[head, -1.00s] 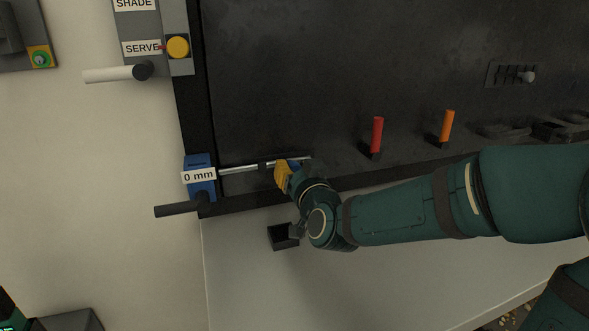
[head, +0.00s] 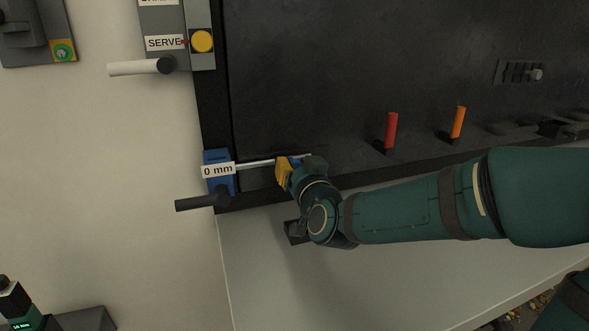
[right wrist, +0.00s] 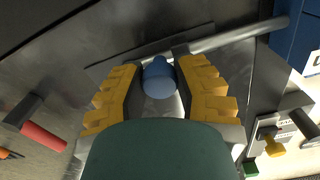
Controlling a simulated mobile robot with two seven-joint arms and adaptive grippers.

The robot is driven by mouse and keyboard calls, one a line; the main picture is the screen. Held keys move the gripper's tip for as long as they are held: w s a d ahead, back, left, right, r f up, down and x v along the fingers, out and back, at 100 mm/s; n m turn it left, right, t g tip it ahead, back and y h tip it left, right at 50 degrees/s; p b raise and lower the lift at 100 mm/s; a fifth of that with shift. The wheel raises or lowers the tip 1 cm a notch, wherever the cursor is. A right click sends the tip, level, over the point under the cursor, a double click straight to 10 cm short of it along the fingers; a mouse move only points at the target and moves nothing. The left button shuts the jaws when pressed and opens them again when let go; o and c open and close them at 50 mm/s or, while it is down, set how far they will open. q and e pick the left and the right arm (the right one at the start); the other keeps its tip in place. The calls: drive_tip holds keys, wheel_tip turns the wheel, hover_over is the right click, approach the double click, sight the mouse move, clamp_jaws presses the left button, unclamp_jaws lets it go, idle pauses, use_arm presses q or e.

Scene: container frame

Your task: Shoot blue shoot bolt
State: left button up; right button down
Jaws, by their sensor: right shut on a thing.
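The bright bolt rod (head: 256,163) runs left from the gripper to a blue block (head: 217,161) labelled "0 mm" at the panel's lower left corner. The blue block (right wrist: 294,28) also shows at the upper right of the right wrist view. My left gripper is not in view.
Red (head: 391,131) and orange (head: 458,123) handles stand out from the dark panel (head: 300,70) to the right. A black bar handle (head: 198,203) lies below the blue block. A white lever (head: 135,69) and yellow button (head: 202,41) are above left. A small black box (head: 293,234) is below my wrist.

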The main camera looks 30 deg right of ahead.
drive_tip(key=shift+a+r, duration=0.1)
drive_tip(key=shift+a, duration=0.1)
drive_tip(key=c, duration=1.1)
unclamp_jaws()
drive_tip(key=o, duration=0.5)
drive_tip(key=shift+w+a, duration=0.1)
drive_tip(key=shift+a, duration=0.05)
drive_tip(key=shift+d, duration=0.2)
wheel_tip(320, 180, up, 10)
drive_tip(key=shift+a, duration=0.1)
